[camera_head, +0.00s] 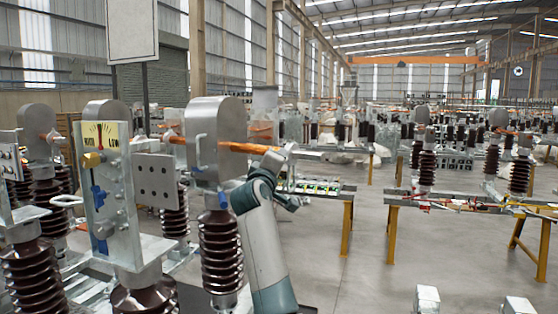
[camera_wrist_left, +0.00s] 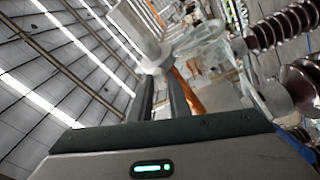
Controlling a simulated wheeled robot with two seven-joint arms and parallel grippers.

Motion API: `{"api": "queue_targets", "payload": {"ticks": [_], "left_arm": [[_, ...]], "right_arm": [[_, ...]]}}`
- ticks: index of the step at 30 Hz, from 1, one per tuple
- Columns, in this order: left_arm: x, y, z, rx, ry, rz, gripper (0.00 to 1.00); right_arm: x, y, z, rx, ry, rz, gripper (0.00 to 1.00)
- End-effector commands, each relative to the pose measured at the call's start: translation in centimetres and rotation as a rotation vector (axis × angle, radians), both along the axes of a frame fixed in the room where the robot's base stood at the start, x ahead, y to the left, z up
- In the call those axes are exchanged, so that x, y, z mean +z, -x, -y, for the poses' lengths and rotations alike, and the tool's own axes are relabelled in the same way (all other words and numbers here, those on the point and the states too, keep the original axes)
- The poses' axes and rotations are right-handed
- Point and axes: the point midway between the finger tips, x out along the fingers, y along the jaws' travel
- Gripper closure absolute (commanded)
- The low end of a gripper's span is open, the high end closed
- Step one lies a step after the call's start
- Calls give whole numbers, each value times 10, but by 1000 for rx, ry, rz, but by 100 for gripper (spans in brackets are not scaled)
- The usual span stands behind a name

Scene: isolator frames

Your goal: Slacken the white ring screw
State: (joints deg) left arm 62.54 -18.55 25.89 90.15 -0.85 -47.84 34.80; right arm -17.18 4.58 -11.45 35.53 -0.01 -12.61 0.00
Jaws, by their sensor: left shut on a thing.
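In the left wrist view, the two dark fingers of my left gripper (camera_wrist_left: 165,78) are shut on a pale piece at their tips, which looks like the white ring screw (camera_wrist_left: 154,58). Its ring shape is hard to make out at this angle. In the head view, my left arm rises from the bottom centre and bends beside a grey metal housing (camera_head: 218,125) on a brown ribbed insulator (camera_head: 221,255). The fingers and the held piece cannot be made out there. My right gripper is not in view.
A gauge panel (camera_head: 106,180) with a yellow scale and blue parts stands at the left. An orange bar (camera_head: 250,148) runs beside the housing. Tables with yellow legs (camera_head: 347,230) stand behind and to the right. The floor (camera_head: 375,280) at right centre is clear.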

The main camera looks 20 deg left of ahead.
Motion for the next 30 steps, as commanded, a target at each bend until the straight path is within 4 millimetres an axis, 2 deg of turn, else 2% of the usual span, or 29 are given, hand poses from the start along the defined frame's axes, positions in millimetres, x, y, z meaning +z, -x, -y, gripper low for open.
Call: {"api": "queue_targets", "payload": {"ticks": [12, 13, 15, 30], "left_arm": [[0, 0, 0, -1, 10, -4, 100], [0, 0, 0, -1, 10, -4, 81], [0, 0, 0, 0, 10, -3, 65], [-2, 6, 0, 0, 9, -3, 65]], "right_arm": [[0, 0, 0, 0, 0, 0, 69], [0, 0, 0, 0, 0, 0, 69], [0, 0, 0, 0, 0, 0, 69], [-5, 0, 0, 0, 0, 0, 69]]}}
